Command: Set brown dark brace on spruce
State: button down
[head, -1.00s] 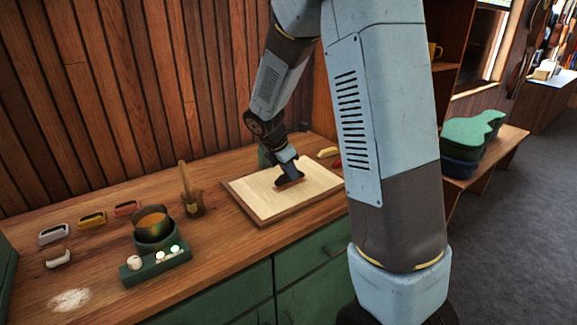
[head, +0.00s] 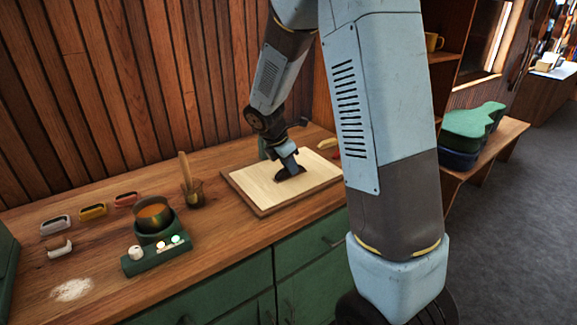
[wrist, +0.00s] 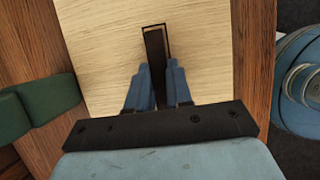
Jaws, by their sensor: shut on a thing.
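The pale spruce board (head: 262,192) lies on the wooden bench, on a darker wooden backing. My gripper (head: 288,164) is low over the middle of the board. It is shut on the dark brown brace (head: 291,174). In the wrist view the brace (wrist: 154,58) points away from between my gripper's fingers (wrist: 156,88). A thin dark rectangular outline (wrist: 154,25) on the spruce shows around the brace's far end, which lies largely within it. The fingers hide the brace's near end. Whether the brace touches the spruce, I cannot tell.
A wooden wall (head: 110,90) rises behind.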

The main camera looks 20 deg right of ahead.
jog(key=c, duration=0.7)
grip_release()
jog(key=shift+o, duration=0.2)
jog(key=shift+r, duration=0.1)
jog(key=shift+r, duration=3.45)
